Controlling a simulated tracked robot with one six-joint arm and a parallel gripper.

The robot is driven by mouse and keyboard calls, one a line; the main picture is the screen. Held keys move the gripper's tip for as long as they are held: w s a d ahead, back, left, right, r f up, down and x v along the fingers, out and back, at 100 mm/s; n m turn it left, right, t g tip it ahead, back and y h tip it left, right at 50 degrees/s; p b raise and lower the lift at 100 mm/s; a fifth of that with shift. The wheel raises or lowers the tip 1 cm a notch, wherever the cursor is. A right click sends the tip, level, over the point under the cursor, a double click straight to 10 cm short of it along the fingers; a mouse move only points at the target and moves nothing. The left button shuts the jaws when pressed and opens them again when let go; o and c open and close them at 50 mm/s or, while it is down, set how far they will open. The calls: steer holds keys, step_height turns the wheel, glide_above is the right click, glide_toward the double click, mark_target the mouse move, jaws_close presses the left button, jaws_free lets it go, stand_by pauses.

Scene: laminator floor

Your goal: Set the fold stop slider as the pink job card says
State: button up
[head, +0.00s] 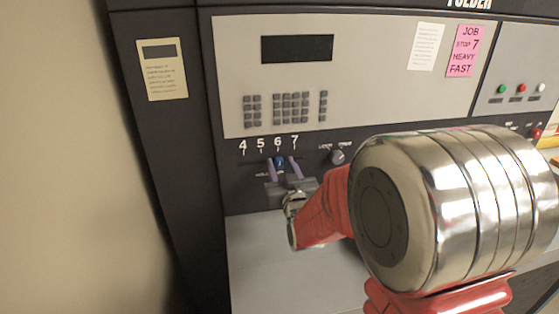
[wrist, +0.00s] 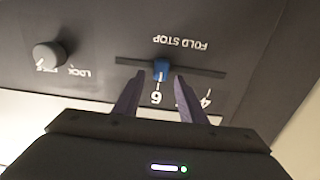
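The pink job card (head: 465,51) at the upper right of the head view reads JOB, STOP 7, HEAVY, FAST. The blue fold stop slider (head: 279,161) stands at 6 on the scale marked 4 to 7. It also shows in the wrist view (wrist: 161,69), upside down, its white line toward the 6. My gripper (head: 282,160) is open, its two purple fingers on either side of the slider, with a gap on each side. In the wrist view my gripper (wrist: 159,77) hides the 5 and 7 marks.
The lock knob (head: 337,157), also in the wrist view (wrist: 48,55), is right of the slot and seems to point at FREE. A keypad (head: 291,106) and dark display (head: 297,48) lie above the scale. Coloured buttons (head: 521,89) are at far right.

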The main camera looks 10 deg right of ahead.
steer(key=shift+w, duration=0.6)
steer(key=shift+c, duration=0.5)
jaws_close()
